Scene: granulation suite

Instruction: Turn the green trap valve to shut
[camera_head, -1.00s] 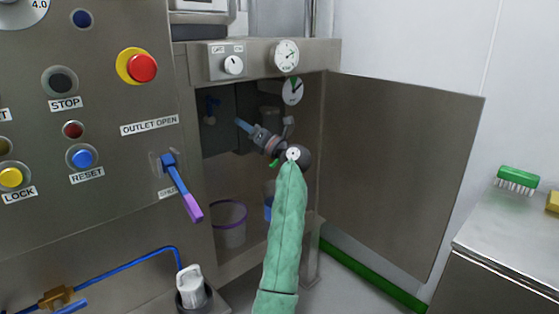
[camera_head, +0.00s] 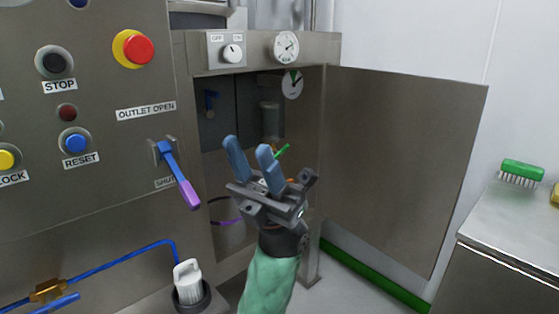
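The green trap valve handle (camera_head: 282,152) shows as a short, slanted green bar inside the open cabinet, just right of my fingers. Its lower end and the valve body are hidden behind my gripper. My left gripper (camera_head: 248,149) is in front of the cabinet opening, with its two blue fingers pointing up and a clear gap between them. It is open, and nothing shows between the fingers. The right finger lies close to the handle in the picture; I cannot tell whether they touch. My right gripper is out of view.
The cabinet door (camera_head: 400,165) stands open to the right. A control panel (camera_head: 100,190) with a blue and purple outlet lever (camera_head: 178,175) is on the left. A steel bench (camera_head: 515,222) stands at right.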

